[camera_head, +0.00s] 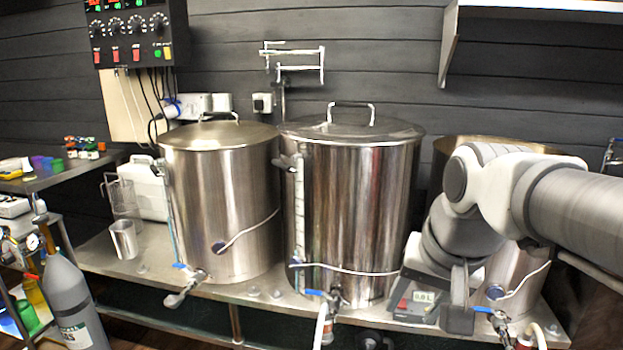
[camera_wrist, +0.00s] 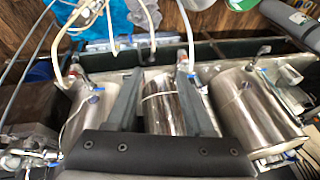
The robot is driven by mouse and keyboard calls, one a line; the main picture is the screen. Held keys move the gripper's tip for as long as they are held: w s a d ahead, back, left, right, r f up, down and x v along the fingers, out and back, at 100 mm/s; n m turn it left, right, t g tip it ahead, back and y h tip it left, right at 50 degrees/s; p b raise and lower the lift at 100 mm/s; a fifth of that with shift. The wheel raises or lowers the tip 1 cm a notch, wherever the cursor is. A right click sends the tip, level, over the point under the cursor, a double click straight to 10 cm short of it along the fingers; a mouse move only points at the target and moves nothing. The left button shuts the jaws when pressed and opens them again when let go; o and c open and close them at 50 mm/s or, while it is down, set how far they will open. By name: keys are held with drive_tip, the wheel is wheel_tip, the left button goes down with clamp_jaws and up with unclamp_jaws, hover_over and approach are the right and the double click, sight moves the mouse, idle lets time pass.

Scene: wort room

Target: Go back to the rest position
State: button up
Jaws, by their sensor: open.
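My gripper (camera_head: 458,310) hangs at the right of the head view, at the end of my grey and white arm, in front of the right-hand steel kettle (camera_head: 503,270). In the wrist view my gripper (camera_wrist: 158,72) has its two dark fingers spread wide apart with nothing held between them. Past the fingers, the wrist view shows the steel bench and several kettles, among them a middle kettle (camera_wrist: 165,105) seen between the fingers. My arm hides much of the right-hand kettle in the head view.
A large kettle (camera_head: 355,200) and a left kettle (camera_head: 225,205) stand on the steel bench (camera_head: 130,255), with valves and hoses at the front. A small display (camera_head: 413,308) sits close beside my gripper. A shelf (camera_head: 540,8) overhangs upper right. A grey cylinder (camera_head: 72,305) stands lower left.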

drive_tip(key=s+f+n+t, duration=0.1)
drive_tip(key=s+f+n, duration=0.3)
drive_tip(key=s, duration=0.4)
wheel_tip(320, 180, up, 18)
drive_tip(key=p, duration=1.7)
drive_tip(key=shift+f+h+p, duration=0.2)
drive_tip(key=shift+h+p, duration=0.1)
drive_tip(key=shift+p, duration=0.1)
